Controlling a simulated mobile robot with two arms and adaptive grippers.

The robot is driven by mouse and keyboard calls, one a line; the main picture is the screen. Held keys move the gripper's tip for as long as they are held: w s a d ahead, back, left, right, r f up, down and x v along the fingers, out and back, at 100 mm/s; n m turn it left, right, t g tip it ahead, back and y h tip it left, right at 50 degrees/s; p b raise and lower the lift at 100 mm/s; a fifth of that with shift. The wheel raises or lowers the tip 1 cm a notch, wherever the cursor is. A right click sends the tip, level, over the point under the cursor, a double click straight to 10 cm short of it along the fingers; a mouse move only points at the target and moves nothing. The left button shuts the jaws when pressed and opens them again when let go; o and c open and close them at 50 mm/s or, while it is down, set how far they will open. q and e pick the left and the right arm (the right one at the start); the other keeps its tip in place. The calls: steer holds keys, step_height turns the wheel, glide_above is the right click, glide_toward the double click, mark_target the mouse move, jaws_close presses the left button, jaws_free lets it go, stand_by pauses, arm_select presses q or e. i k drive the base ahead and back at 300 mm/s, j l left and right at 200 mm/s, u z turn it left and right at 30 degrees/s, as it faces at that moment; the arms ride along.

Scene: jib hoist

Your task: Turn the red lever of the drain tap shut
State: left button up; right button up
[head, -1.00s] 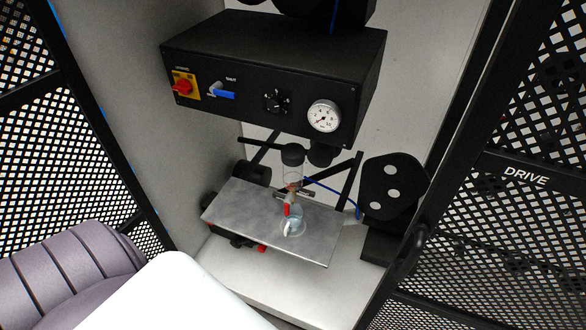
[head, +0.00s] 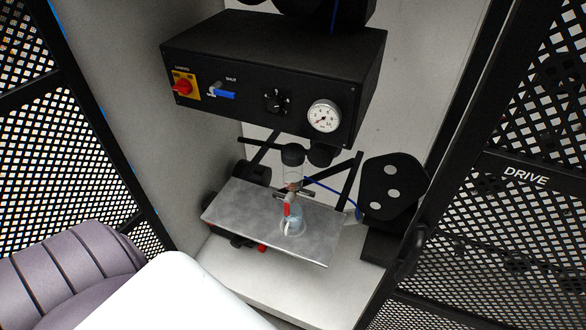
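The drain tap (head: 293,187) sits under a clear bowl (head: 293,172) below the black control box. Its red lever (head: 287,208) hangs down, nearly upright in the picture. A clear cup (head: 298,222) with a bluish tint stands below the tap on a grey metal shelf (head: 235,206). A small white piece shows at the cup, partly behind the lever's lower end. Neither of my grippers shows in the head view, and nothing is seen touching the lever.
The black box (head: 270,65) above carries a red rotary switch (head: 183,87), a blue lever (head: 224,94), a black knob (head: 277,101) and a gauge (head: 324,116). A black guard (head: 393,187) stands right of the shelf. Mesh doors flank the opening, the right one (head: 500,210) marked DRIVE.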

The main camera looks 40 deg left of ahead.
mark_target(289, 197)
steer(key=u, duration=1.2)
